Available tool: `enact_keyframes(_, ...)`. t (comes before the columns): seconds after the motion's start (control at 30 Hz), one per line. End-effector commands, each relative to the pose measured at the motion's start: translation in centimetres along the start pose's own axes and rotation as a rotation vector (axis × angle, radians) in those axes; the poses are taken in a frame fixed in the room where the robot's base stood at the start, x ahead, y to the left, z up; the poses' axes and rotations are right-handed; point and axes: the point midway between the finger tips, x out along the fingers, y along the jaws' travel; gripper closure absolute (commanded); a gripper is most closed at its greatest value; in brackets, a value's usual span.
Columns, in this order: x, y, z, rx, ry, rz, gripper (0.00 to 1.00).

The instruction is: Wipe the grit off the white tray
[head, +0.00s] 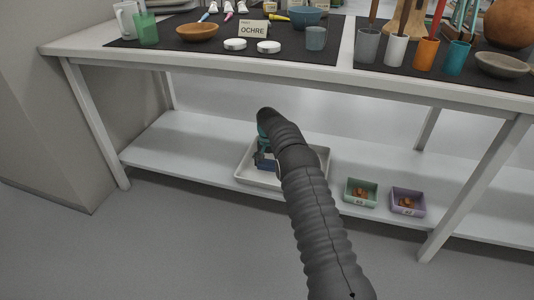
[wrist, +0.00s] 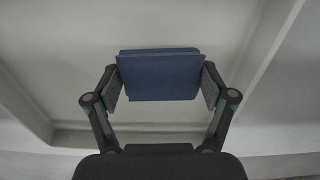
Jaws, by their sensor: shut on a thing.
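The white tray (head: 245,174) lies on the lower shelf of the bench, partly hidden behind my arm. My gripper (head: 266,157) is over the tray's left part, pointing down. In the wrist view my gripper (wrist: 158,88) is shut on a blue block-like pad (wrist: 158,75), one finger on each side. The pad also shows small and dark blue in the head view (head: 263,163). The tray's pale floor and raised wall (wrist: 62,62) show around it in the wrist view. I cannot tell whether the pad touches the floor. I can make out no grit on the visible parts.
A green bin (head: 360,200) and a purple bin (head: 408,211), each with brown sherds, stand right of the tray on the shelf (head: 185,140). The bench top (head: 200,60) above carries cups, bowls and an OCHRE card (head: 253,29). The shelf left of the tray is clear.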

Motion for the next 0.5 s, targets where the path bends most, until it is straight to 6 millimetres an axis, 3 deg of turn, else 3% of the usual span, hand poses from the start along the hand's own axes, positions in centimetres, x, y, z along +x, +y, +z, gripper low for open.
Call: enact_keyframes(0.5,-4.7,0.4,-0.2,0.005,0.000,0.000,0.56)
